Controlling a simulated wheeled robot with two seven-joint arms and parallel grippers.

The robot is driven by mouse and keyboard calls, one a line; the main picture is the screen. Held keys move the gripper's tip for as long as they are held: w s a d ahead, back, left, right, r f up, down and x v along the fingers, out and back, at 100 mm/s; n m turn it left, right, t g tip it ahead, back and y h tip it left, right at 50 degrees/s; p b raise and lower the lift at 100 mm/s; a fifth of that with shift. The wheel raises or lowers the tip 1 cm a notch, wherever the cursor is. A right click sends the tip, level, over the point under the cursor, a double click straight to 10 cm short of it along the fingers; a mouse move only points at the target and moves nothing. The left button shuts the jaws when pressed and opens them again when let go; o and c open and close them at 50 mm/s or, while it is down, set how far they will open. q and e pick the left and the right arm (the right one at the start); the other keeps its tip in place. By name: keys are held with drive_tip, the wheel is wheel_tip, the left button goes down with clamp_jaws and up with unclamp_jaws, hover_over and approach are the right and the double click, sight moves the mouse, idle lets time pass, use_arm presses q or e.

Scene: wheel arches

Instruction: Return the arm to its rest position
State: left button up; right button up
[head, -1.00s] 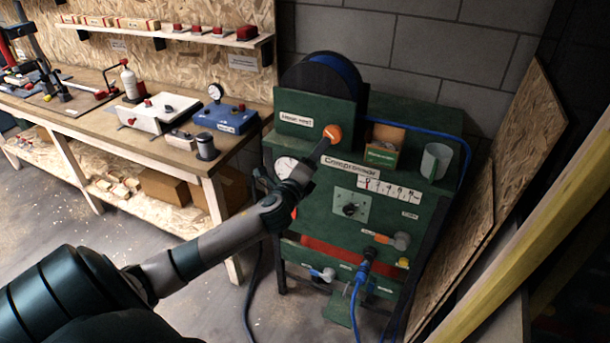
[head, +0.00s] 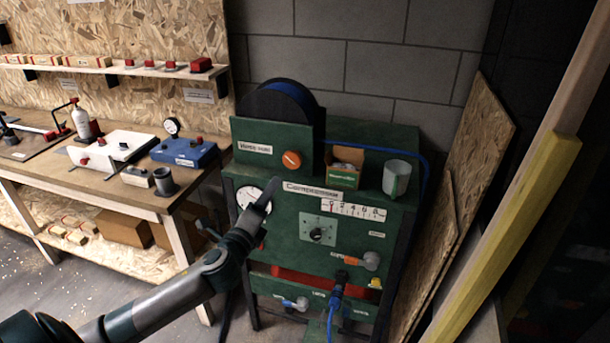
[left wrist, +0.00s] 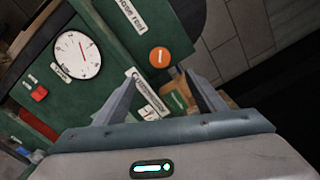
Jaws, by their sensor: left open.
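My left gripper (head: 268,192) is in front of the green compressor cabinet (head: 285,222), beside its round white gauge (head: 250,197). In the left wrist view its two fingers (left wrist: 160,90) stand apart with nothing between them. The orange knob (head: 291,159) on the hose reel panel is up and to the right of the gripper in the head view, clear of it. The knob also shows in the left wrist view (left wrist: 160,57), beyond the fingertips. My right gripper is in neither view.
A workbench (head: 130,196) with a blue box (head: 183,151) stands at the left. A cardboard box (head: 345,170) and a grey-green cup (head: 397,178) sit on the cabinet. Board sheets (head: 455,210) and a yellow-edged post (head: 500,240) lean at the right. A blue hose (head: 335,300) hangs in front.

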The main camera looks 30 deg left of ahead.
use_arm(q)
drive_tip(key=s+a+f+n+g+b, duration=0.1)
drive_tip(key=s+f+n+g, duration=0.15)
drive_tip(key=f, duration=1.15)
drive_tip(key=s+f+n+g+b, duration=0.1)
drive_tip(key=s+f+n+g, duration=0.15)
drive_tip(key=f, duration=1.05)
drive_tip(key=s+a+f+n+g+b, duration=0.1)
drive_tip(key=s+f+n+g, duration=0.15)
drive_tip(key=f, duration=1.15)
drive_tip(key=s+d+f+n+g+h+b, duration=0.1)
drive_tip(key=s+d+f+n+g, duration=0.3)
drive_tip(key=s+f, duration=0.85)
drive_tip(key=s+d+f+n+g+h+b, duration=0.15)
drive_tip(key=s+d+f, duration=0.35)
drive_tip(key=s+f, duration=0.75)
drive_tip(key=s+d+f+n+g, duration=0.1)
drive_tip(key=s+d+f, duration=0.3)
drive_tip(key=s, duration=0.3)
drive_tip(key=s+d+f+n+g+h+b, duration=0.1)
drive_tip(key=s+d+f+n, duration=0.1)
drive_tip(key=s, duration=0.5)
drive_tip(key=s+d+f+n+g, duration=0.1)
drive_tip(key=s+d+f+n, duration=0.1)
drive_tip(key=s+d+f, duration=0.3)
drive_tip(key=s+f, duration=0.1)
drive_tip(key=s, duration=0.1)
drive_tip(key=shift+s+d+g, duration=0.3)
drive_tip(key=shift+s+d, duration=0.05)
drive_tip(key=shift+h, duration=0.25)
